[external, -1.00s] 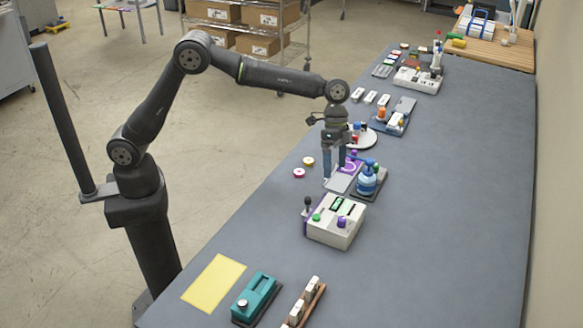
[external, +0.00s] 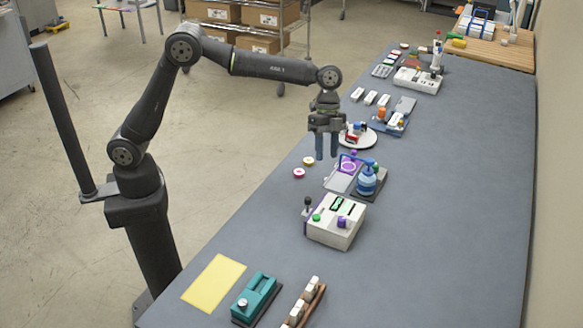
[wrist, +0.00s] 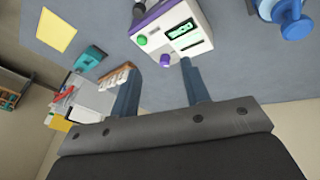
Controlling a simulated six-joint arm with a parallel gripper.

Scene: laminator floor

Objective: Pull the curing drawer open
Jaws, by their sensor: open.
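A white box-shaped machine (external: 335,232) with a dark display, a green button (external: 316,217), a purple knob (external: 341,221) and a black lever (external: 307,204) stands on the table. It also shows in the wrist view (wrist: 164,27), with a purple band along one edge. No drawer can be clearly made out in either view; I cannot tell if one is on this machine. My gripper (external: 326,157) hangs above the table, beyond the machine in the external view, near a grey plate and a purple ring. Its fingers point down, apart and empty; they also show in the wrist view (wrist: 162,69).
A blue bottle-like pump (external: 368,182) stands on a dark base beside the grey plate (external: 339,182). A white round tray (external: 368,139) lies behind the gripper. A teal device (external: 256,296) and yellow sheet (external: 214,283) lie in front. The table's right side is clear.

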